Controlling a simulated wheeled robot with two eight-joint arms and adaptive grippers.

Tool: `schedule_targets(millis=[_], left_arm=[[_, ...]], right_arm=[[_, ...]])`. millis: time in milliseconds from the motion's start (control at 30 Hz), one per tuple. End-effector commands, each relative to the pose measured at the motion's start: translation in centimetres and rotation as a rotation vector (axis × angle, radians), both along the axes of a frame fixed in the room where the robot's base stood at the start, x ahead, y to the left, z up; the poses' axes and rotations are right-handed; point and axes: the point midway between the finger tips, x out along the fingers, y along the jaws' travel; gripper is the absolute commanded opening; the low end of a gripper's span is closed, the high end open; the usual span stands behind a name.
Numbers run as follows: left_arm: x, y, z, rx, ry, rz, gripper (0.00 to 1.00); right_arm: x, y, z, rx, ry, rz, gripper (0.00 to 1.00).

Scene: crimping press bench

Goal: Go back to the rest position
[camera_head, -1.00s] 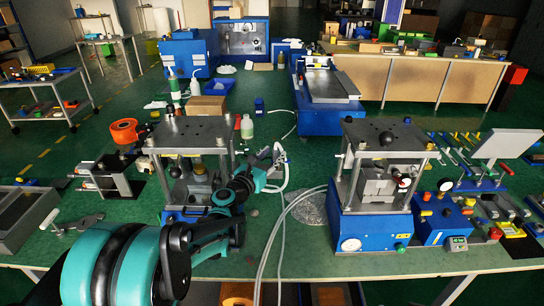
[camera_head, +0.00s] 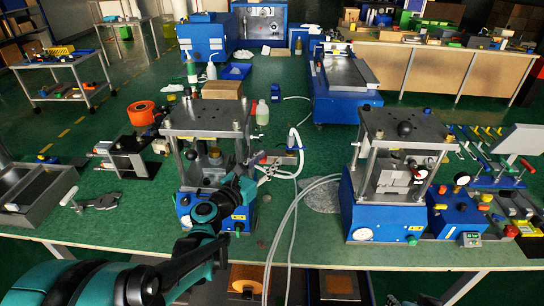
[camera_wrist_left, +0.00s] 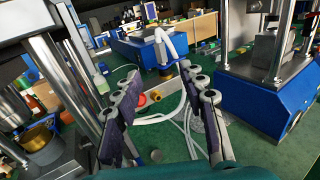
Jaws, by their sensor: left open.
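My left gripper (camera_head: 260,166) is open and empty beside the right posts of the left press (camera_head: 208,118). Its teal and black arm comes in from the lower left and crosses in front of that press. My right gripper is not in view.
The right press (camera_head: 404,130) on its blue base stands across the bench. White hoses (camera_head: 297,205) run between the presses. A clamp-like tool (camera_head: 97,202) and an orange roll (camera_head: 141,113) lie at left. The green bench (camera_head: 130,228) is clear at front left.

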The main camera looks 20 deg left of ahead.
Motion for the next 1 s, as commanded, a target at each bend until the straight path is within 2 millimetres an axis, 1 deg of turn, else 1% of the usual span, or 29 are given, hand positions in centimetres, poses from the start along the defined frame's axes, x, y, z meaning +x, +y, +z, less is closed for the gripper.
schedule_targets(millis=[433, 500, 567, 667, 700, 767, 800, 867, 900, 967, 1000], left_arm=[[-0.1, 0.0, 0.0, 0.002, 0.001, -0.001, 0.41], [-0.2, -0.5, 0.0, 0.039, 0.002, -0.011, 0.41], [-0.7, -1.6, -0.2, 0.132, 0.007, -0.035, 0.41], [-2.5, -4.8, -1.2, 0.445, 0.016, -0.129, 0.41], [-3.7, -6.3, -1.9, 0.619, 0.016, -0.186, 0.41], [-5.9, -8.5, -3.3, 0.913, 0.006, -0.295, 0.41], [-7.7, -9.6, -4.4, 1.119, -0.007, -0.379, 0.41], [-10.4, -10.6, -6.1, 1.422, -0.037, -0.516, 0.41], [-12.2, -10.9, -7.2, 1.614, -0.062, -0.612, 0.41], [-14.9, -10.8, -8.7, 1.882, -0.106, -0.762, 0.41], [-16.5, -10.4, -9.6, 2.041, -0.137, -0.861, 0.41]], right_arm=[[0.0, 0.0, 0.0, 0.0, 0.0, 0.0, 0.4], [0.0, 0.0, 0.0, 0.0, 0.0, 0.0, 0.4], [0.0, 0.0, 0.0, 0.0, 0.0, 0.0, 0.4], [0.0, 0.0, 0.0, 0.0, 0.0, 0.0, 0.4], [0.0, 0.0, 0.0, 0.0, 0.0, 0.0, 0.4], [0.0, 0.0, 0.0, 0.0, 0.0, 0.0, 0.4], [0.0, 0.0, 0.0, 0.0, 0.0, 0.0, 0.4], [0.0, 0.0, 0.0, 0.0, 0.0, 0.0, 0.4], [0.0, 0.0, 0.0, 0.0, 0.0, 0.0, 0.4], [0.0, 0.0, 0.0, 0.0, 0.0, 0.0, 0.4], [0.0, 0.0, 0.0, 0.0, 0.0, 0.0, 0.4]])
